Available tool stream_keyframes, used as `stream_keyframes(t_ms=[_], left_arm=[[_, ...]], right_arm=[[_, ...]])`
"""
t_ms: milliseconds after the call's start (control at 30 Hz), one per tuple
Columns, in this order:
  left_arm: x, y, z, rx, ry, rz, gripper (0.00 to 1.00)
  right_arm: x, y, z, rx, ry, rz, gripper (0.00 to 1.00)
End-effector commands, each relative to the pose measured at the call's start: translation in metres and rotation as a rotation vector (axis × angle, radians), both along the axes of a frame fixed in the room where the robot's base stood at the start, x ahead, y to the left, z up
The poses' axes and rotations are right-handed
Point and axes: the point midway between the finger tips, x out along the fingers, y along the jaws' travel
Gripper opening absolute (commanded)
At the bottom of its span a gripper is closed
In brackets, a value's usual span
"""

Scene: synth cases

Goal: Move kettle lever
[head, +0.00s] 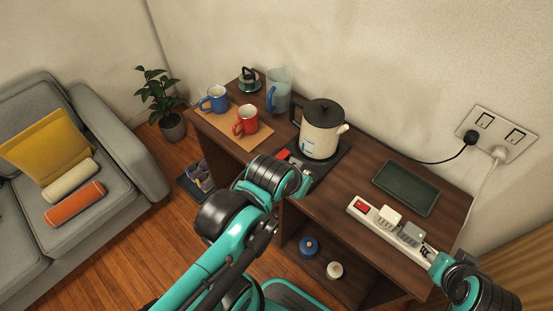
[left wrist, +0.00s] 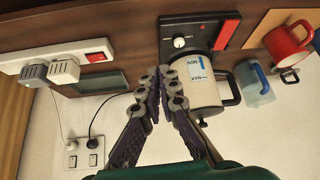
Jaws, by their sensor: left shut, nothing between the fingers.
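The cream kettle (head: 320,136) with a black lid stands on a dark base (head: 328,170) on the wooden desk. A red lever (head: 283,154) shows at the base's left front in the head view. In the upside-down left wrist view, the red lever (left wrist: 227,37) is beside a white knob (left wrist: 179,42), with the kettle (left wrist: 203,96) behind. My left gripper (left wrist: 158,84) is shut and empty, in front of the base and apart from the lever; its fingers are mostly hidden in the head view. My right gripper (head: 430,252) is near the power strip, its fingers unclear.
A power strip (head: 375,214) with plugs and a dark tray (head: 406,188) are right of the kettle. A red mug (head: 246,120), a blue mug (head: 214,99) and a blue-handled jug (head: 279,90) stand to the left. A wall socket (head: 497,134) has cords.

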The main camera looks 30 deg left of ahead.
Motion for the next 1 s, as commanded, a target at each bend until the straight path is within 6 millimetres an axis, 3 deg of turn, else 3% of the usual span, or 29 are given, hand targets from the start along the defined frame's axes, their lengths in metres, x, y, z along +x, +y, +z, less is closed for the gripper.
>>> stream_keyframes(t_ms=[200, 433, 700, 1000], left_arm=[[0.023, 0.023, 0.014, -0.027, 0.116, 0.096, 0.00], [0.054, 0.059, 0.016, -0.073, 0.285, 0.233, 0.00], [0.084, 0.108, -0.002, -0.137, 0.479, 0.393, 0.00], [0.099, 0.151, -0.033, -0.196, 0.639, 0.525, 0.00]], right_arm=[[0.000, 0.000, 0.013, 0.000, 0.000, 0.000, 0.40], [0.000, 0.000, 0.027, 0.000, 0.000, 0.000, 0.40], [0.000, 0.000, 0.043, 0.000, 0.000, 0.000, 0.40], [0.000, 0.000, 0.055, 0.000, 0.000, 0.000, 0.40]])
